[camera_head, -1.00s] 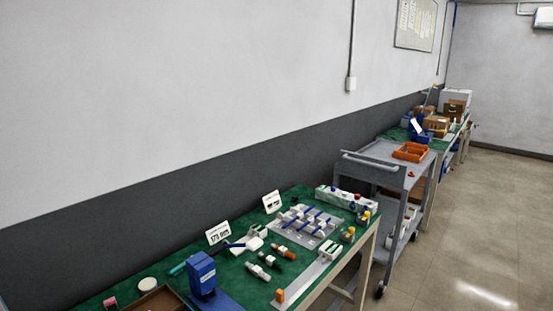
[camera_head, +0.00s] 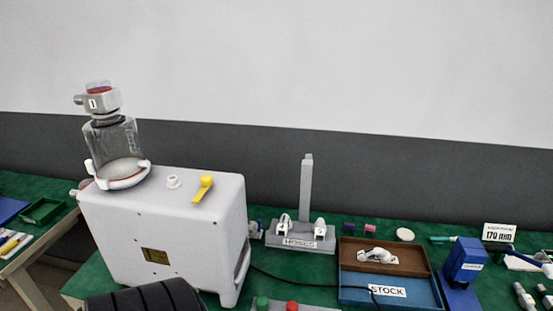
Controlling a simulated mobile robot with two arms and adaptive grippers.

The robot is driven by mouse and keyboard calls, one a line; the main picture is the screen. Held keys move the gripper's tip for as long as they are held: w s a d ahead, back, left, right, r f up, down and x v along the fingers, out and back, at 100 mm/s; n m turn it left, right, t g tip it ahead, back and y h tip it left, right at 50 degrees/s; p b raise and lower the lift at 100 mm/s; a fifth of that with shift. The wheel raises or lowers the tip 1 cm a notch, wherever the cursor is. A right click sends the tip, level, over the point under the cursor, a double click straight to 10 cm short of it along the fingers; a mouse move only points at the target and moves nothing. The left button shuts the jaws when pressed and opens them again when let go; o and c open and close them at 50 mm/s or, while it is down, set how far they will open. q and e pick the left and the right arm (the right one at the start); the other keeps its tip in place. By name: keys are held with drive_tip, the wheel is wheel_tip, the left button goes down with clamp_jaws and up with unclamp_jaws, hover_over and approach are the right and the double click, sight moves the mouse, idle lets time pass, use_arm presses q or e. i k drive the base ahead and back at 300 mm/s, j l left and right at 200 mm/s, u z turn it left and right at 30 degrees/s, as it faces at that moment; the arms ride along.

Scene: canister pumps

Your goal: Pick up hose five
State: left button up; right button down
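A grey rack labelled HOSES (camera_head: 300,243) with an upright post stands on the green bench behind the pump. A white coiled hose (camera_head: 284,226) sits at its left side and another white piece (camera_head: 320,228) at its right. A further white coiled hose (camera_head: 378,255) lies in the brown compartment of a tray (camera_head: 408,262). No number is readable on any of them, so I cannot tell which is hose five.
A large white pump unit (camera_head: 165,225) with a clear canister (camera_head: 113,142) and yellow lever (camera_head: 203,187) fills the left. A black cable (camera_head: 300,282) runs to the tray's blue STOCK section (camera_head: 388,292). A blue device (camera_head: 464,262) stands right. Green and red buttons show at the bottom.

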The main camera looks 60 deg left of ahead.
sight(319, 229)
drive_tip(key=u, duration=1.65)
